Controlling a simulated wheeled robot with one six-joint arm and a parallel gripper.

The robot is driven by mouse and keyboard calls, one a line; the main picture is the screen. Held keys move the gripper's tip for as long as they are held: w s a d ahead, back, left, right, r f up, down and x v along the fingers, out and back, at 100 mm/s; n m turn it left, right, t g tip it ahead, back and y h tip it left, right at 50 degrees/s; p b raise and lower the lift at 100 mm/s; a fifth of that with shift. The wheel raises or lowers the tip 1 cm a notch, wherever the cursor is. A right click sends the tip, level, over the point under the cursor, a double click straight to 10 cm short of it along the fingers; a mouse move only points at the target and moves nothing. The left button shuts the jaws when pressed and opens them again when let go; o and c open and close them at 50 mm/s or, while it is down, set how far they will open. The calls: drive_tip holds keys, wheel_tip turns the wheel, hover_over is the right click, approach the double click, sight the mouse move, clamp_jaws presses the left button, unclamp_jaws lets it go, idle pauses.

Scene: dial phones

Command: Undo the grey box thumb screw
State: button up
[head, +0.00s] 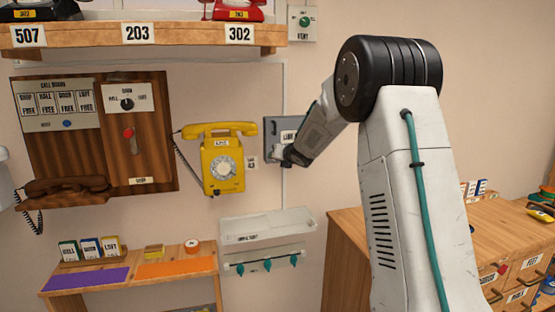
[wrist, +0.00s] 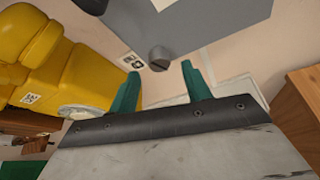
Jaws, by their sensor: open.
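The grey box (head: 272,127) is fixed to the wall right of the yellow phone, partly hidden behind my arm. In the wrist view the grey box (wrist: 215,22) fills the top, and the grey slotted thumb screw (wrist: 159,58) stands out at its lower edge. My gripper (wrist: 160,69) is open, with its two teal fingertips apart, one to each side of the screw in the picture. I see no contact between fingers and screw. In the head view the gripper is small and the screw cannot be made out.
The yellow dial phone (head: 222,165) hangs close on the left; it also shows large in the wrist view (wrist: 75,75). A white tray (head: 268,226) and a rail with teal hooks (head: 266,264) are below. A wooden cabinet (head: 345,250) stands at lower right.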

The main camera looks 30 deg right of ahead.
drive_tip(key=v, duration=0.4)
drive_tip(key=shift+s+r, duration=0.15)
drive_tip(key=shift+s, duration=0.15)
drive_tip(key=s+f+m+g+h, duration=0.3)
drive_tip(key=s+f+m+g, duration=0.35)
drive_tip(key=s+m, duration=0.7)
drive_tip(key=s+a+r+m+g+y, duration=0.1)
drive_tip(key=s+a+m+g, duration=0.1)
drive_tip(key=s+a+m, duration=0.3)
drive_tip(key=s+a+r+m+g+y, duration=0.1)
drive_tip(key=s+a+m+g+y, duration=0.1)
drive_tip(key=s+a+m, duration=0.4)
drive_tip(key=s+a+r+m+g+y, duration=0.1)
drive_tip(key=s+a+m, duration=0.5)
drive_tip(key=s+a, duration=0.7)
drive_tip(key=s+g+y, duration=0.1)
drive_tip(key=s, duration=1.2)
drive_tip(key=shift+s+a, duration=0.25)
drive_tip(key=shift+a, duration=0.05)
